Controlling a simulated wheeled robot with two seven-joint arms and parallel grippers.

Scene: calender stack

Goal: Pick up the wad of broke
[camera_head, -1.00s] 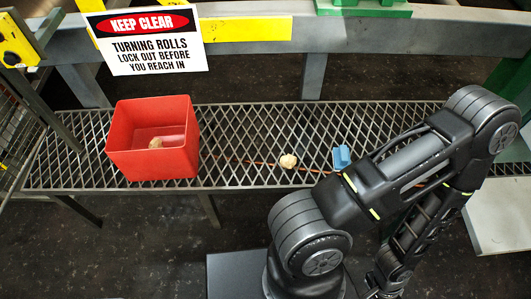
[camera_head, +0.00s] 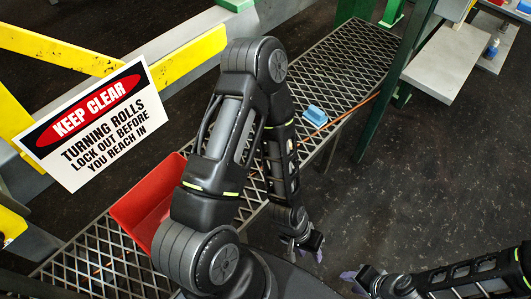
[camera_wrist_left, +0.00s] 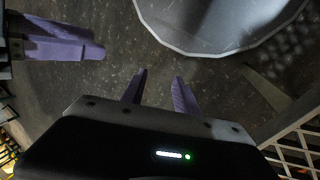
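The wad of broke is not visible in either view now; my left arm covers much of the mesh shelf (camera_head: 343,62) and part of the red bin (camera_head: 143,203). My left gripper (camera_head: 316,247) hangs low in front of the shelf, over the dark floor. In the left wrist view its two purple fingers (camera_wrist_left: 158,90) stand apart with nothing between them. My right gripper (camera_head: 354,282) is at the bottom of the head view, close to the left one. Its purple fingers also show at the left of the wrist view (camera_wrist_left: 65,45), but their gap is unclear.
A small blue object (camera_head: 314,116) lies on the shelf beyond my left arm. The KEEP CLEAR sign (camera_head: 98,122) and yellow rail (camera_head: 190,57) stand at the left. A green post (camera_head: 392,85) and grey step (camera_head: 447,62) are at the right. Floor on the right is clear.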

